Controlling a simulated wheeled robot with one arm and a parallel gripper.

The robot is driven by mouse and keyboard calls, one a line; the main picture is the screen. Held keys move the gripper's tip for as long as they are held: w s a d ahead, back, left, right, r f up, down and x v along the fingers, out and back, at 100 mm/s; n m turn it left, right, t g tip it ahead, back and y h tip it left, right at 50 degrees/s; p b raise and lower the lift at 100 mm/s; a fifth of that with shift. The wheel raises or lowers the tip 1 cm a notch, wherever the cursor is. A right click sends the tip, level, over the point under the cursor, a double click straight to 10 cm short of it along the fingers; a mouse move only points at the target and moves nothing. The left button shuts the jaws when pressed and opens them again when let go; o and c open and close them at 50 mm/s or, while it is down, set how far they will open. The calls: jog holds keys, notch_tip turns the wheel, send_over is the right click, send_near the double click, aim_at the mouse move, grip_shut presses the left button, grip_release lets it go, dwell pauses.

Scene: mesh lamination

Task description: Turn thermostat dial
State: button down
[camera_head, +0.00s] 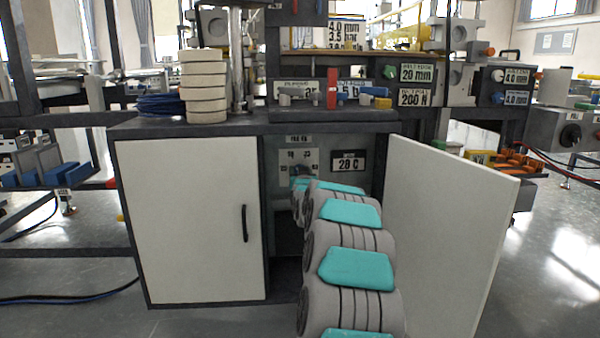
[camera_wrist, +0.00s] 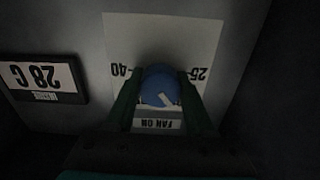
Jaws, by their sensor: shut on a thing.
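The thermostat dial (camera_wrist: 160,84) is a round blue knob with a white pointer mark, on a pale scale plate (camera_wrist: 170,35) inside the cabinet. The wrist view is upside down; the pointer slants toward its lower right. The marks 40 and 25 show left and right of the knob, and a "FAN ON" label (camera_wrist: 157,124) lies below it. My gripper (camera_wrist: 161,102) has its dark green fingers on both sides of the dial, shut on it. In the head view the scale plate (camera_head: 298,156) shows, but my arm mostly hides the dial and fingertips.
A display (camera_head: 347,162) reads 28 C beside the scale plate. The open white door (camera_head: 450,225) stands right of my arm; the shut left door (camera_head: 185,220) has a dark handle. The bench top above the opening carries stacked rolls (camera_head: 205,85).

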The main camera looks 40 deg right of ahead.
jog(key=n, duration=0.2)
jog(key=n+b, duration=0.1)
jog(key=n, duration=0.2)
jog(key=shift+d+f+n, duration=0.1)
jog(key=shift+f+n, duration=0.1)
jog(key=shift+n, duration=0.1)
jog(key=n+b, duration=0.3)
jog(key=n, duration=0.1)
jog(key=shift+n, duration=0.4)
jog(key=shift+r, duration=0.1)
jog(key=shift+c, duration=1.3)
grip_release()
jog(key=shift+r, duration=0.1)
jog(key=v, duration=0.8)
jog(key=shift+p, duration=0.35)
jog(key=shift+w, duration=0.1)
